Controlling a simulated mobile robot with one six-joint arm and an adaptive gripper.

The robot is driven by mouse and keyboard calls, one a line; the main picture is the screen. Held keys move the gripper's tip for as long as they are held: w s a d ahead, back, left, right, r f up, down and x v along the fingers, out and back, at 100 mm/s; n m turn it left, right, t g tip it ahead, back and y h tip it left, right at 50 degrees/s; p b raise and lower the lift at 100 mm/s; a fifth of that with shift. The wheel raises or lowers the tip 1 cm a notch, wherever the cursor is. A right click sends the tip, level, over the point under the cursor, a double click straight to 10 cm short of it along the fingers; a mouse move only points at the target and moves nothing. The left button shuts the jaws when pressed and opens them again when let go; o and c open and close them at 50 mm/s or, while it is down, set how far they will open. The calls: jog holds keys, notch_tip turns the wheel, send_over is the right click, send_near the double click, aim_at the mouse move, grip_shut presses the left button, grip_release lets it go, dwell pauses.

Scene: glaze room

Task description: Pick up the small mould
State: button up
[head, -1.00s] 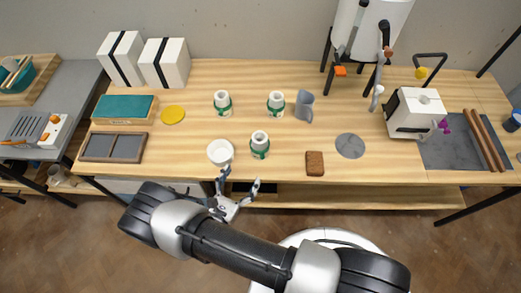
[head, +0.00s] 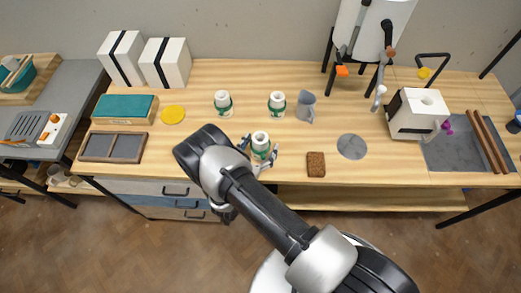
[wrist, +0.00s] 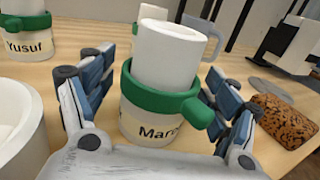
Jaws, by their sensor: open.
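Three small white moulds with green bands stand upright on the wooden bench. The nearest mould (head: 260,138) has a label starting "Mar" in the wrist view (wrist: 165,55), its end covered by the band's tab. My gripper (wrist: 157,65) is open, with one blue-padded finger on each side of this mould. Small gaps seem to show between fingers and mould; contact is hard to judge. In the head view, my gripper (head: 260,148) is around it at the bench's front. The back-left mould (head: 222,101) reads "Yusuf" in the wrist view (wrist: 22,50). The back-right mould (head: 277,102) stands apart.
A white bowl (wrist: 18,130) is close to my left finger; my arm hides it in the head view. A brown sponge-like block (head: 316,165) lies to the right. A grey jug (head: 305,105) stands behind. A grey disc (head: 352,146) lies on clear bench further right.

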jog(key=shift+w, duration=0.1)
jog(key=c, duration=1.3)
